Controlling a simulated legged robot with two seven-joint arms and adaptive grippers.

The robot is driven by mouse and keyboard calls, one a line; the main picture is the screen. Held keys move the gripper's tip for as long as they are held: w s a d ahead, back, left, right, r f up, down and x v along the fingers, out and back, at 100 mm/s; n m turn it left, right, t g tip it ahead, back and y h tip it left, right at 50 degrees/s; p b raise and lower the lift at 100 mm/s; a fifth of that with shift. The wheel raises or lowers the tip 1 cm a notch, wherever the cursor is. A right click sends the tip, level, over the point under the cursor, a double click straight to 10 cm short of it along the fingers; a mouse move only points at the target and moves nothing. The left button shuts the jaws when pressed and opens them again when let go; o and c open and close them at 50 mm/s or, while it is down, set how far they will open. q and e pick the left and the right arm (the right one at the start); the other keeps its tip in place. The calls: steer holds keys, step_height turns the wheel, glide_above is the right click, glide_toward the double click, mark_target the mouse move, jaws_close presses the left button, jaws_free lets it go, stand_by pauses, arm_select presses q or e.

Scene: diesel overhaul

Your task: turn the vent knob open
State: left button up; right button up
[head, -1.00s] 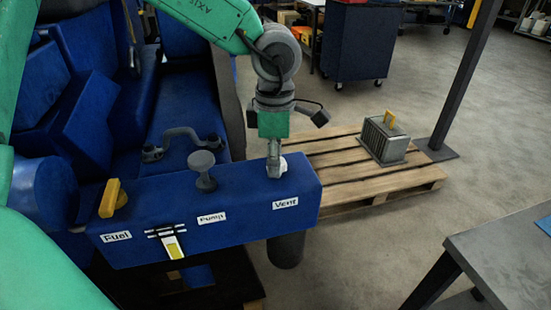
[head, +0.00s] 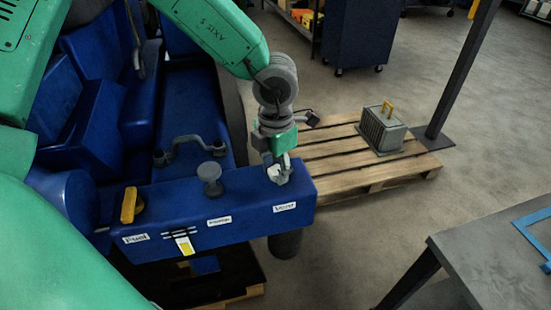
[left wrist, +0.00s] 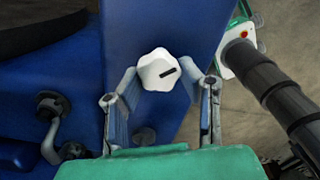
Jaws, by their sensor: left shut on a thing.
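The vent knob is white and lobed, with a dark line on its face. It sits on the blue block above the "Vent" label (head: 284,207) in the head view. In the left wrist view the knob (left wrist: 157,70) shows between my two fingers, its dark line slanting slightly up to the right. My left gripper (head: 278,178) reaches down from above and is shut on the knob; it also shows in the left wrist view (left wrist: 160,82). In the head view the fingers partly hide the knob. My right gripper is not in view.
On the same blue block (head: 240,235) stand a grey pump knob (head: 210,178) and a yellow fuel handle (head: 130,205). A wooden pallet (head: 335,170) with a grey finned box (head: 381,130) lies behind to the right. A dark table (head: 490,260) stands at right front.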

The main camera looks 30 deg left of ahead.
arm_select(q)
steer(key=n+p, duration=0.1)
steer(key=n, duration=0.1)
steer(key=n+p, duration=0.1)
steer(key=n, duration=0.1)
steer(key=shift+w+r+n, duration=0.15)
steer(key=shift+w+n, duration=0.05)
steer(key=shift+n, duration=0.1)
steer(key=shift+w+d+n+p, duration=0.15)
steer(key=shift+n+p, duration=0.4)
steer(key=shift+n, duration=1.95)
steer(key=o, duration=1.1)
steer(key=shift+o, duration=0.2)
